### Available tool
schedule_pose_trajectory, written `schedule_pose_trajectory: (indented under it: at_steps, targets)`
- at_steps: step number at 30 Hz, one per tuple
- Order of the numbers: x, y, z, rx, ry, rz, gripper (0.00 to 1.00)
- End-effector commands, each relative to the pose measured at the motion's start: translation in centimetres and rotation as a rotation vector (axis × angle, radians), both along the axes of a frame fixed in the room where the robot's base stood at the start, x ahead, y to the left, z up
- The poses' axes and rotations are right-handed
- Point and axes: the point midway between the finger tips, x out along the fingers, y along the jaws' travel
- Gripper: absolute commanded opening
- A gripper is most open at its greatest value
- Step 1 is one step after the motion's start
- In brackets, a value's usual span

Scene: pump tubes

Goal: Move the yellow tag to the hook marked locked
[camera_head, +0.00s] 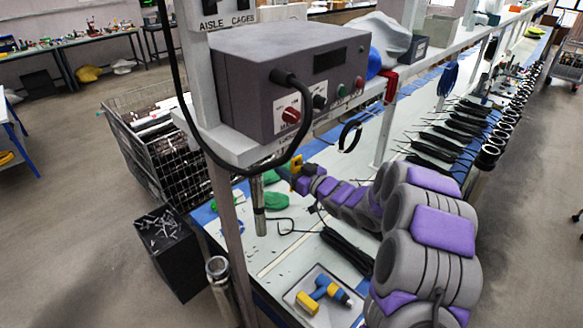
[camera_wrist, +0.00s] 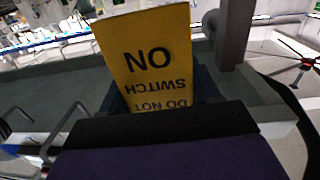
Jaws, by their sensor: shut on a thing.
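The yellow tag (camera_wrist: 150,55) is large in the wrist view, with black letters "DO NOT SWITCH ON" upside down. My gripper (camera_wrist: 160,108) is shut on its lower part in that view, with dark fingers at both sides. In the head view the tag (camera_head: 296,165) is a small yellow patch at the tip of my arm, and my gripper (camera_head: 303,182) is partly hidden there. It is below the shelf edge, under the grey control box (camera_head: 290,75) with red and green knobs. I cannot make out a hook marked locked in either view.
A thick black cable (camera_head: 215,160) loops down from the box beside a grey post (camera_head: 228,215). A narrow shelf (camera_head: 355,105) runs above the workbench. A tray (camera_head: 320,300) with a yellow and blue tool, black tubes (camera_head: 432,145) and green cloths (camera_head: 277,201) lie on the bench.

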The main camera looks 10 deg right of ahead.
Motion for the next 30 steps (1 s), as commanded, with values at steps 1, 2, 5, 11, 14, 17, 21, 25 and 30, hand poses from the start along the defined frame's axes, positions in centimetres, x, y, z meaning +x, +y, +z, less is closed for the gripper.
schedule_pose_trajectory:
  at_steps: [1, 2, 5, 11, 14, 17, 21, 25, 30]
  targets:
    - [0.0, 0.1, 0.1, 0.0, -0.001, 0.003, 0.32]
    - [0.0, 0.1, 0.1, 0.0, -0.001, 0.003, 0.32]
    - [0.0, 0.0, 0.1, 0.0, -0.001, 0.002, 0.32]
    - [0.0, 0.0, 0.1, 0.0, -0.001, 0.002, 0.74]
    - [0.0, 0.0, 0.1, 0.0, -0.001, 0.002, 0.83]
    - [0.1, 0.0, 0.1, 0.0, -0.002, 0.001, 0.91]
    - [0.1, 0.0, 0.1, 0.0, -0.002, 0.001, 0.91]
    - [-0.1, -0.2, 0.1, 0.0, -0.002, 0.001, 0.91]
    - [-1.5, -1.1, 0.1, 0.0, 0.0, -0.001, 0.91]
